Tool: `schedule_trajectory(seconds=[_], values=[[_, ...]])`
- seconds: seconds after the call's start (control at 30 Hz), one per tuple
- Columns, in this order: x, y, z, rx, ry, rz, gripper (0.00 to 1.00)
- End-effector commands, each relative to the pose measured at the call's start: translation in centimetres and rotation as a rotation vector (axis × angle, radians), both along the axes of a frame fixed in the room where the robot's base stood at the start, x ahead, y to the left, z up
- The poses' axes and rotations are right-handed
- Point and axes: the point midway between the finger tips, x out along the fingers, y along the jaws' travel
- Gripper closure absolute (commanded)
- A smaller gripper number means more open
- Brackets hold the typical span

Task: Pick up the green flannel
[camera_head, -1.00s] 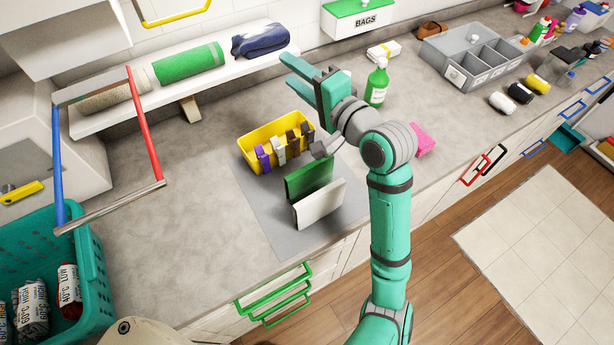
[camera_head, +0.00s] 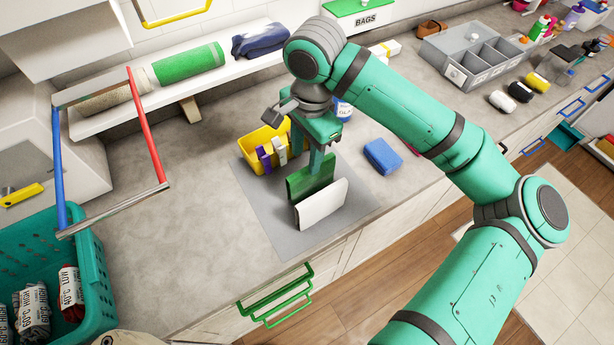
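The green flannel (camera_head: 303,187) appears to be the flat green piece standing upright on a grey mat (camera_head: 262,211). A white upright piece (camera_head: 321,205) stands close in front of it. My gripper (camera_head: 317,172) points down at the top edge of the green piece. Its fingers are seen nearly edge-on and overlap that edge in the picture. I cannot tell whether they are around it, touching it or just behind it, or how far apart they are.
A blue block (camera_head: 382,156) lies to the right. A green roll (camera_head: 188,63) lies on the white shelf (camera_head: 207,81). The counter left of the mat is clear.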

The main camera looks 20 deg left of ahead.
Motion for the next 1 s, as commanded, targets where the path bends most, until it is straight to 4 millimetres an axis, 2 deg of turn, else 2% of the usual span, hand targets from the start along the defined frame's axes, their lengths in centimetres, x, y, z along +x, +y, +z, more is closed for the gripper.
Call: schedule_trajectory(seconds=[0.17,0.4,0.73,1.0], values=[[0.0,-1.2,-0.5,-0.059,0.006,-0.031,0.61],[0.0,-1.3,-3.9,-0.061,0.007,-0.033,0.61],[0.1,-1.2,-6.4,-0.059,0.006,-0.031,0.61],[0.3,-1.0,-10.0,-0.058,0.005,-0.031,0.61]])
